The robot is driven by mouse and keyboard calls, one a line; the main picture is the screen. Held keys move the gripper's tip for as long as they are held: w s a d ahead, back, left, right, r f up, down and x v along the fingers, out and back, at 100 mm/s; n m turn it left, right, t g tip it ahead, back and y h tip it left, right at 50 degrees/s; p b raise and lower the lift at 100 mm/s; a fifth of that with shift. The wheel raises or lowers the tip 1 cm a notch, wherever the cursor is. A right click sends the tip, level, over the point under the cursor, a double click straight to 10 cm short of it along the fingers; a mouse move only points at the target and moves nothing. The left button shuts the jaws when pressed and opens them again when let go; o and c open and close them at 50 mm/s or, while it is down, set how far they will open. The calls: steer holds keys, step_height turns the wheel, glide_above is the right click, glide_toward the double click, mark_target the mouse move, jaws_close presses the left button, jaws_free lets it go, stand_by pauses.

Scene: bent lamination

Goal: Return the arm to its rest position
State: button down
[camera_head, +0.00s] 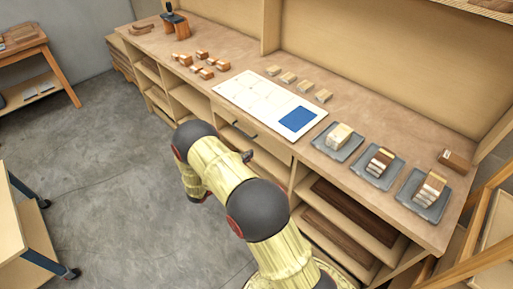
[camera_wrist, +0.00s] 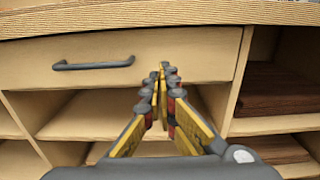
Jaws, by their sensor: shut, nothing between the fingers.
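My arm reaches forward in the head view, low in front of the workbench (camera_head: 400,208). My gripper (camera_wrist: 160,72) shows in the wrist view with its yellow and grey fingers together at the tips and nothing between them. It faces the bench front, a little right of a drawer's grey handle (camera_wrist: 93,63). In the head view only a small dark part of the gripper (camera_head: 247,156) shows beside my arm, close to the drawer front. Whether it touches the bench cannot be told.
On the bench stand a white board with a blue square (camera_head: 297,119), several wood blocks (camera_head: 204,54), and grey trays with stacked pieces (camera_head: 338,139). Open shelves lie below. A wheeled cart (camera_head: 30,232) stands at the left; the floor (camera_head: 110,150) between is clear.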

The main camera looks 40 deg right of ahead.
steer(key=a, duration=0.5)
steer(key=s+a+f+m+g+y, duration=0.1)
steer(key=s+f+m+g+y, duration=0.3)
steer(key=s, duration=0.5)
steer(key=s+a+r+m+g+y, duration=0.3)
steer(key=s+a+r+m, duration=0.1)
steer(key=s, duration=0.3)
steer(key=s+a+r+m+t+y, duration=0.3)
steer(key=s+a+r+m+y, duration=0.15)
steer(key=a+r, duration=0.45)
steer(key=s+a+r+m+t+y, duration=0.25)
steer(key=a+r+m+y, duration=0.35)
steer(key=r, duration=0.5)
steer(key=s+a+r+t, duration=0.1)
steer(key=s+r+t, duration=0.1)
steer(key=r, duration=0.5)
steer(key=s+a+r+t, duration=0.2)
steer(key=r+t, duration=0.2)
steer(key=r, duration=0.3)
steer(key=shift+s+r+p, duration=0.15)
steer(key=shift+s+p, duration=0.2)
steer(key=shift+p, duration=0.1)
steer(key=shift+y, duration=0.25)
